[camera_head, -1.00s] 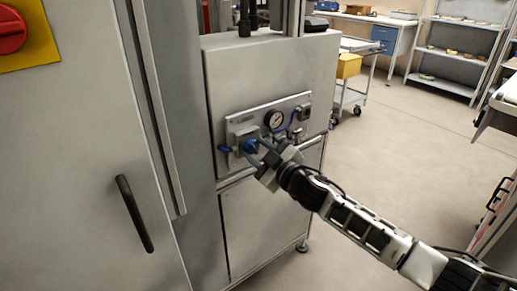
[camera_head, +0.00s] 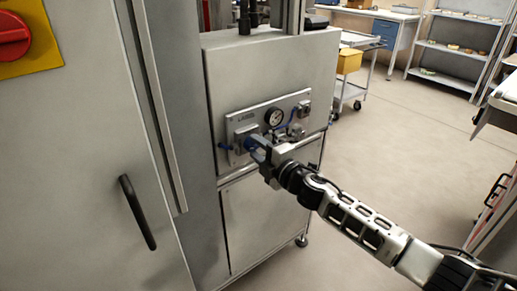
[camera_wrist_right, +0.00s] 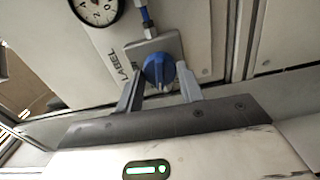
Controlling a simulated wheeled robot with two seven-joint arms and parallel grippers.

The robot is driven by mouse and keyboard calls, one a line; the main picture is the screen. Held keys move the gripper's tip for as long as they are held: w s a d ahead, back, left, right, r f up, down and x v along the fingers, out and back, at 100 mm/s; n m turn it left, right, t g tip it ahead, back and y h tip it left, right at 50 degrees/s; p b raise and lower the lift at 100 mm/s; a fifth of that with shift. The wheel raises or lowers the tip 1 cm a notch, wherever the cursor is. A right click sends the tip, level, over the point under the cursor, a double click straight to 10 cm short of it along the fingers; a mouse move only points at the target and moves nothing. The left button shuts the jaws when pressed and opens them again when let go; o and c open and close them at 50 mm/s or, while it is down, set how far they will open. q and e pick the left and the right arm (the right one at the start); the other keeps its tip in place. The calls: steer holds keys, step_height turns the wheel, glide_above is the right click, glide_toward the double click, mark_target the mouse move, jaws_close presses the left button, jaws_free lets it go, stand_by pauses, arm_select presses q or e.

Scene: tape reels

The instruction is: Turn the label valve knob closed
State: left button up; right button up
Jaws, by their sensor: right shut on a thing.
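The label valve knob (camera_wrist_right: 159,71) is blue and ridged. In the right wrist view it sits on a grey block beside the word "LABEL". In the head view the blue knob (camera_head: 251,143) shows on the steel machine's panel, partly hidden by my gripper. My right gripper (camera_wrist_right: 160,88) has one finger on each side of the knob and is shut on it. In the head view my right gripper (camera_head: 260,154) reaches the panel from the lower right. My left gripper is not in view.
A pressure gauge (camera_head: 274,117) and blue tubing sit close beside the knob on the panel. A cabinet door with a black handle (camera_head: 137,212) stands at left. A red knob on yellow (camera_head: 10,37) is at upper left. Open floor (camera_head: 375,160) lies to the right.

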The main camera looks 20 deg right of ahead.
steer(key=shift+n, duration=1.2)
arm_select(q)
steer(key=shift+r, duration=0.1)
arm_select(e)
steer(key=o, duration=1)
arm_select(q)
steer(key=shift+b, duration=0.45)
arm_select(e)
steer(key=v, duration=1.6)
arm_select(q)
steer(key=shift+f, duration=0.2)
